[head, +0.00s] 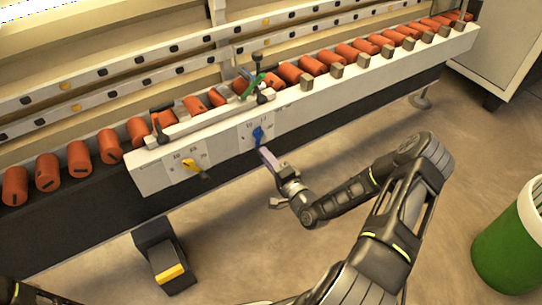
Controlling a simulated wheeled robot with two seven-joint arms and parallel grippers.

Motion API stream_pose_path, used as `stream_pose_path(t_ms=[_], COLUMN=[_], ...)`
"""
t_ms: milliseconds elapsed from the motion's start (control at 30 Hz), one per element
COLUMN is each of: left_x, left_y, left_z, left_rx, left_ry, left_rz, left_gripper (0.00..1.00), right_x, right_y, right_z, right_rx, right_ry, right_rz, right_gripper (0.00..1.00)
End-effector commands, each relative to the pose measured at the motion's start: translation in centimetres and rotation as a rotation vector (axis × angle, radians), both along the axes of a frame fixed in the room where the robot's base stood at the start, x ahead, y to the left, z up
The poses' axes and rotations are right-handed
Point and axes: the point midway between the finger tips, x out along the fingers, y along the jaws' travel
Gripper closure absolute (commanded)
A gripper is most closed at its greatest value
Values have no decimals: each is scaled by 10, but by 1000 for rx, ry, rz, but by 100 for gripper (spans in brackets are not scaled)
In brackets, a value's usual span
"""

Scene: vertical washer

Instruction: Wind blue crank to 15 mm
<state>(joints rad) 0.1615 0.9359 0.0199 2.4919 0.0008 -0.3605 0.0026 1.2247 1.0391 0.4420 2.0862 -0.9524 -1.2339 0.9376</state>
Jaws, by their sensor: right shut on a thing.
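The blue crank (258,136) sits on the front of the machine's white panel (228,143), below a small dial marked with numbers. My right gripper (265,150) reaches up to it from below and is shut, with its tip at the crank; the fingers partly hide the crank's handle. The dial reading is too small to make out. A yellow crank (190,165) with its own dial is on the same panel to the left. Of my left arm only a dark part shows at the bottom left corner; its gripper is out of view.
A row of orange rollers (78,159) runs along the machine top. A green lever (253,86) stands above the blue crank. A dark pedal box (158,252) with a yellow strip is on the floor. A green bin (508,243) stands at the right. The floor between is clear.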

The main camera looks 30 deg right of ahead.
Motion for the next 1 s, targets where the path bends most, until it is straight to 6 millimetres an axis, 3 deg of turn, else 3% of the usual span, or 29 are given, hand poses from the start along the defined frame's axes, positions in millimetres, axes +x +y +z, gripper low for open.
stream_pose_path(t_ms=[400,1000], left_x=[0,0], left_y=[0,0], left_z=[0,0], left_rx=[0,0], left_ry=[0,1], left_rz=[0,-1], left_gripper=[100,100], right_x=[0,0], right_y=[16,20], right_z=[3,5], right_rx=[305,380], right_ry=[-4,-5], right_rz=[0,1], right_gripper=[100,100])
